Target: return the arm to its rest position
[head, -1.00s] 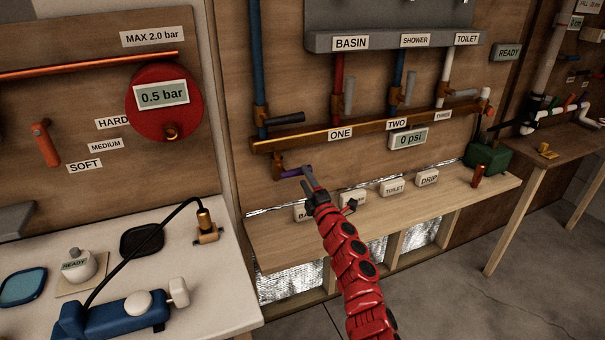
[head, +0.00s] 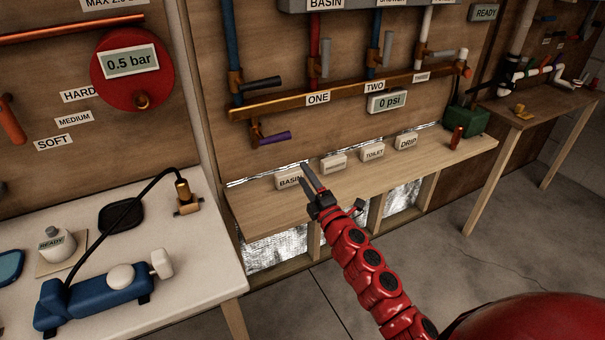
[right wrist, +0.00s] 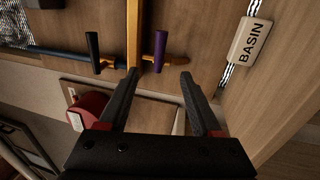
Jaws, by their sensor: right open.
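My right arm is red and segmented and reaches up from the lower right in the head view. Its dark right gripper (head: 310,180) is open and empty, in front of the wooden shelf by the BASIN block (head: 289,179). In the right wrist view the two fingers (right wrist: 158,80) stand apart with nothing between them. The purple valve handle (head: 274,138) on the copper pipe is up and left of the gripper, apart from it; it also shows in the right wrist view (right wrist: 159,50). My left gripper is not in view.
The wooden shelf (head: 330,190) holds several labelled blocks and a green box (head: 467,121). A copper manifold (head: 345,97) crosses the wall above. A white table (head: 190,270) at left holds a blue pump device (head: 100,298). Open floor (head: 430,250) lies at right.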

